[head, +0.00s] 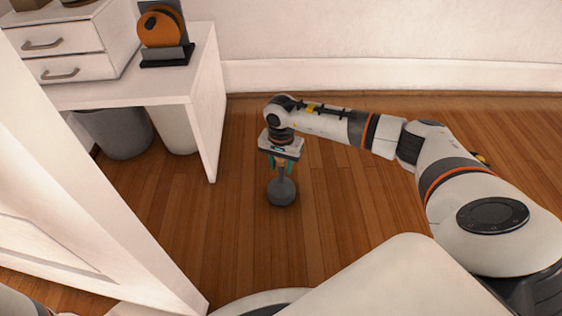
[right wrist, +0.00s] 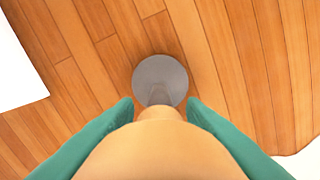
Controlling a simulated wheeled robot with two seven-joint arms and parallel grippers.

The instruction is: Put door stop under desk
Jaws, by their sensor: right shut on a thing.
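The door stop (head: 282,192) has a round grey base, a grey stem and a wood-coloured upper part. My right gripper (head: 281,166) is shut on its upper part and points down. In the right wrist view the teal fingers lie on both sides of the wood-coloured part, with the grey base (right wrist: 160,79) beyond it. The door stop hangs roughly upright over or on the floor; I cannot tell if it touches. The white desk (head: 207,105) stands to the left of it, with open space between its side panel and the gripper. My left gripper is not in view.
A dark grey bin (head: 114,132) and a white bin (head: 174,128) stand under the desk. An orange and black object (head: 163,38) and white drawers (head: 66,45) sit on top. A white door (head: 75,190) fills the left front. Wooden floor (head: 340,200) around the door stop is clear.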

